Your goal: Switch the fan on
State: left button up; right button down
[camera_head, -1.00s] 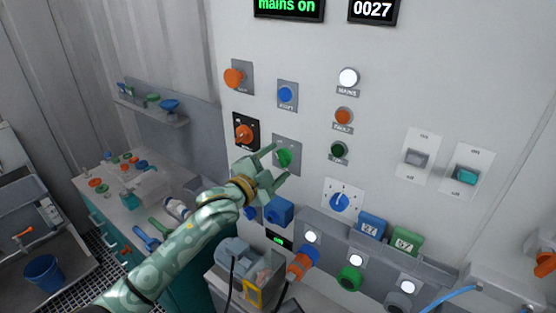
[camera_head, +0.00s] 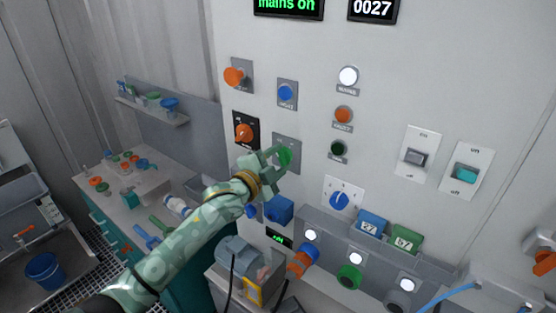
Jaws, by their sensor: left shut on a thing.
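A wall panel (camera_head: 385,100) carries several knobs, lamps and switches, with labels too small to read, so I cannot tell which belongs to the fan. My left gripper (camera_head: 278,157) reaches the panel from the lower left and is shut on the green knob (camera_head: 287,157) on its grey plate (camera_head: 290,139). The fingers partly cover the knob. Two rocker switches, one grey (camera_head: 416,158) and one teal (camera_head: 466,174), sit at the right. The top display (camera_head: 288,6) reads "mains on". My right gripper is not in view.
An orange knob (camera_head: 244,132) is close to the left of my gripper, and a blue knob (camera_head: 286,93) is above it. A blue box-shaped part (camera_head: 279,209) sits just below. A grey motor-like unit (camera_head: 240,255) stands under the arm.

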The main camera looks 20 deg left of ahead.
pick_arm(q)
jog(key=m+p, duration=0.1)
jog(key=m, duration=0.4)
jog(key=m+p, duration=0.1)
jog(key=m, duration=0.4)
jog(key=shift+f, duration=0.1)
jog(key=shift+m, duration=0.7)
jog(key=o, duration=1)
jog(key=b+v, duration=0.2)
jog(key=v, duration=1.4)
jog(key=shift+s, duration=0.15)
